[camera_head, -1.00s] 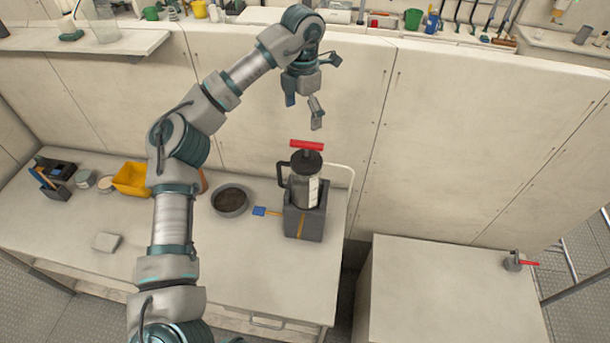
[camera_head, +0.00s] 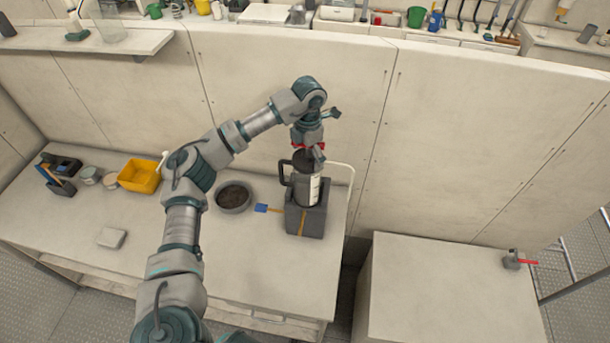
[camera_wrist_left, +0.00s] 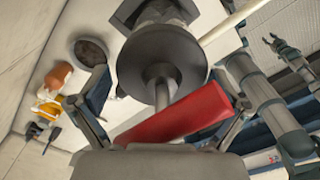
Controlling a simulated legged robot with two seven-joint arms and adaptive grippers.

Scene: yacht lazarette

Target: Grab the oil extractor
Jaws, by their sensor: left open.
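The oil extractor (camera_head: 306,190) is a grey, clear-sided canister with a black handle, a dark lid and a red T-handle (camera_head: 312,147) on top. It stands upright in a dark grey block holder on the bench. My left gripper (camera_head: 310,152) is above it with the fingers at the level of the red handle. In the left wrist view the red handle (camera_wrist_left: 175,117) lies between the two open fingers, with the dark lid (camera_wrist_left: 160,60) beyond. Whether the fingers touch the handle I cannot tell. My right gripper is not seen in the head view.
The bench (camera_head: 90,215) also holds a round dark-filled bowl (camera_head: 233,197), a blue brush (camera_head: 262,208), a yellow bin (camera_head: 140,177) and a grey block (camera_head: 112,238). A pale rail stands behind the extractor. A lower cabinet (camera_head: 440,290) at right carries a small red-handled item (camera_head: 514,260).

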